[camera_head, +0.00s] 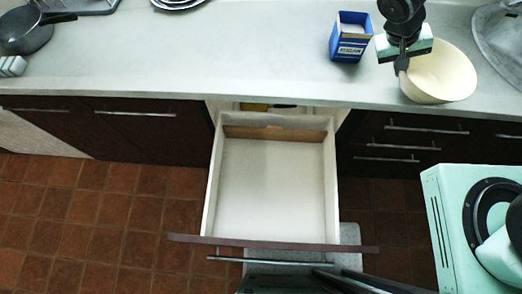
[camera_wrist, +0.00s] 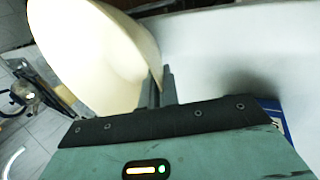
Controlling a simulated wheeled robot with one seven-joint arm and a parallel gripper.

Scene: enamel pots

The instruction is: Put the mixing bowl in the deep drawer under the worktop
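The cream mixing bowl (camera_head: 445,75) is at the right of the worktop (camera_head: 250,50), near its front edge. I cannot tell whether it rests on the worktop or is slightly raised. My gripper (camera_head: 402,66) is at the bowl's left rim. In the wrist view my gripper's fingers (camera_wrist: 160,88) are close together with the rim of the bowl (camera_wrist: 95,50) between them. The deep drawer (camera_head: 275,190) below the worktop is pulled out, and its white floor is bare.
A blue box (camera_head: 351,37) stands just left of my gripper. A dark pan (camera_head: 25,32) and plates (camera_head: 178,3) are at the left and back. A grey cloth-like item (camera_head: 503,38) lies right of the bowl. The worktop between pan and box is clear.

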